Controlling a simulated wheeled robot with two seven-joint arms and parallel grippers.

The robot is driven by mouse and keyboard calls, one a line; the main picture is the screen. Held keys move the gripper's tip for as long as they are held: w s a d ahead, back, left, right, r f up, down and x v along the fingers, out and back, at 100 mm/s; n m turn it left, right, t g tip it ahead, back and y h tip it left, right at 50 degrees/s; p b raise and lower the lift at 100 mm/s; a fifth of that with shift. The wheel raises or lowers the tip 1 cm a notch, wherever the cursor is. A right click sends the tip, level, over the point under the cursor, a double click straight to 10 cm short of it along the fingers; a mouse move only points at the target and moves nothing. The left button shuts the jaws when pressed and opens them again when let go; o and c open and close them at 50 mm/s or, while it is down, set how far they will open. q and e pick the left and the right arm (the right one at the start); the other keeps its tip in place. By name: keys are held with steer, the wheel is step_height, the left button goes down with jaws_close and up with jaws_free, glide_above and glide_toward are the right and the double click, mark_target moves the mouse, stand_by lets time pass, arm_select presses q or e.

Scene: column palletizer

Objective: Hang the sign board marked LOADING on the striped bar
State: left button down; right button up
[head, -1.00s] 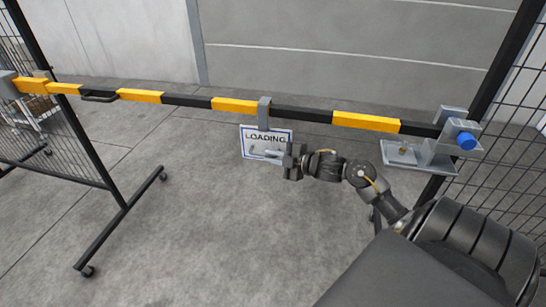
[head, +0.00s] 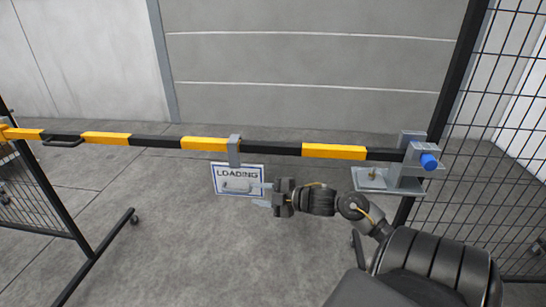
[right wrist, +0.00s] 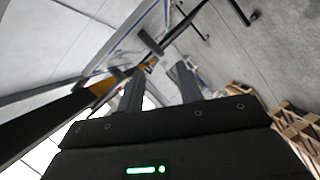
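The white sign board marked LOADING (head: 238,175), with a blue border, hangs below the striped bar (head: 205,144). Its grey hook (head: 234,150) sits over the bar, on a yellow-black section. My right gripper (head: 262,194) is at the lower right of the sign, its fingers pointing left. In the right wrist view the two fingers (right wrist: 158,86) stand apart, with no object clearly held between them. Part of the sign's edge (right wrist: 128,38) shows just beyond them. Whether a finger touches the sign I cannot tell. My left gripper is not in view.
A black handle (head: 64,142) is on the bar's left part. The floor (head: 170,250) below is clear.

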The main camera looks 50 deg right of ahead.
steer(key=v, duration=0.6)
